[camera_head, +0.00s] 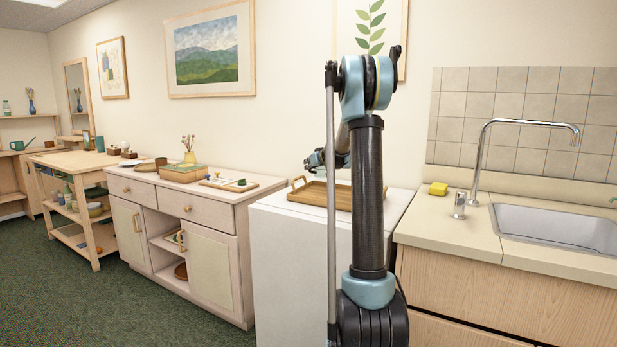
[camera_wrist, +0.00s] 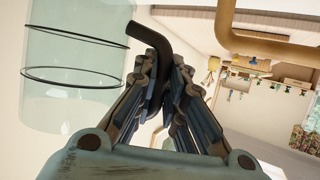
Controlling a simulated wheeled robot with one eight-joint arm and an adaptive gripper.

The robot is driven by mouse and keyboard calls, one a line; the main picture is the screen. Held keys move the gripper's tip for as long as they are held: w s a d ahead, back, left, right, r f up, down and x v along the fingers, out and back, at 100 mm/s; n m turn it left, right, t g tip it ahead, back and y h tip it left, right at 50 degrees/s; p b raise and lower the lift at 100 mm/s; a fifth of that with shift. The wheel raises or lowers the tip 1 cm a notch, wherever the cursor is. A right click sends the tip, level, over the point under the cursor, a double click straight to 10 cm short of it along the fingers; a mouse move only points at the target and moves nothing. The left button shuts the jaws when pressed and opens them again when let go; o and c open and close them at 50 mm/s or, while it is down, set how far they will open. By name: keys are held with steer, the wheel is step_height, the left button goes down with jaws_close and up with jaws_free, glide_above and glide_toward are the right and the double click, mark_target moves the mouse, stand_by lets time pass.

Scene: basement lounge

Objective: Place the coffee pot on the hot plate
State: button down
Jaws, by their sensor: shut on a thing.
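The coffee pot (camera_wrist: 75,65) fills the upper left of the wrist view as a clear glass body with two thin black bands. Its black handle (camera_wrist: 149,32) runs down between the fingers of my gripper (camera_wrist: 167,80), which is shut on it. In the head view my gripper (camera_head: 316,158) shows only partly beside my arm, above the white cabinet. My arm hides most of the pot there. I cannot make out a hot plate in either view.
A wooden tray (camera_head: 311,194) with raised handles lies on the white cabinet (camera_head: 290,255) behind my arm. To the right are a sink (camera_head: 565,228), a tall tap (camera_head: 481,150) and a yellow sponge (camera_head: 438,188). A sideboard (camera_head: 215,211) with small items stands left.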

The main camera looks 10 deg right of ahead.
steer(key=shift+f, duration=1.85)
steer(key=shift+f, duration=0.1)
steer(key=c, duration=1.7)
jaws_free()
steer(key=shift+o, duration=0.2)
